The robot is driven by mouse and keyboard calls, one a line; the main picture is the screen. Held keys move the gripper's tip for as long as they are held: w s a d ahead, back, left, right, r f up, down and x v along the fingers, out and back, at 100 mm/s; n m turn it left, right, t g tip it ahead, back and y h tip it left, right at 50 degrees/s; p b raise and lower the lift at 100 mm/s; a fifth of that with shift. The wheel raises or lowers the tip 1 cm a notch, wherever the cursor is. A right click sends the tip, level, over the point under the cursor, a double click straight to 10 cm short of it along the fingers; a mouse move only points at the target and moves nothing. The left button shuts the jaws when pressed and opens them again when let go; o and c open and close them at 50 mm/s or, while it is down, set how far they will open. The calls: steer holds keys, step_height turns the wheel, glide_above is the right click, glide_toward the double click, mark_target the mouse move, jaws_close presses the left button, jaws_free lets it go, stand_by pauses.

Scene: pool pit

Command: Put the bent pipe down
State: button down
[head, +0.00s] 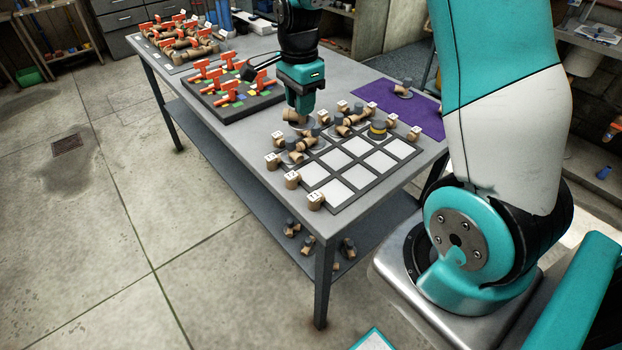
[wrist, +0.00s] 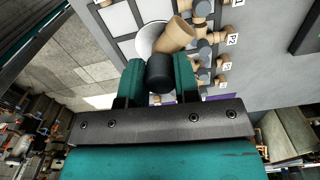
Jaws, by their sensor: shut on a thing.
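The bent pipe (wrist: 174,36) is tan with a dark grey end, and it sits between the fingers of my gripper (wrist: 158,80) in the wrist view. My gripper (head: 300,112) is shut on it. In the head view the gripper points down over the far left corner of a white-squared grid board (head: 345,190). A round pale disc (wrist: 150,38) shows right behind the pipe. I cannot tell whether the pipe touches the disc or the board.
Labelled pipe stubs (head: 292,180) line the board's edges, and several other pipe pieces stand on its far squares. A dark tray of orange-handled valves (head: 232,92) and a purple mat (head: 400,108) lie nearby. The near squares are bare.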

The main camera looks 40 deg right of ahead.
mark_target(313, 121)
steer(key=r+m, duration=0.1)
steer(key=m, duration=0.1)
steer(key=d+r+m, duration=0.1)
steer(key=m, duration=0.1)
steer(key=s+d+r+m+b, duration=0.1)
steer(key=m, duration=0.1)
steer(key=shift+r+m, duration=0.35)
steer(key=shift+m, duration=0.05)
steer(key=shift+s+d+r+m, duration=0.1)
steer(key=shift+r+m, duration=0.15)
steer(key=shift+m, duration=0.15)
steer(key=shift+s+f+m, duration=0.1)
steer(key=shift+m, duration=0.2)
step_height(313, 121, down, 20)
steer(key=shift+r+p, duration=0.25)
steer(key=shift+p, duration=0.55)
steer(key=shift+f, duration=0.2)
steer(key=c, duration=0.9)
jaws_free()
steer(key=shift+r, duration=0.1)
steer(key=shift+o, duration=0.2)
steer(key=shift+r, duration=0.1)
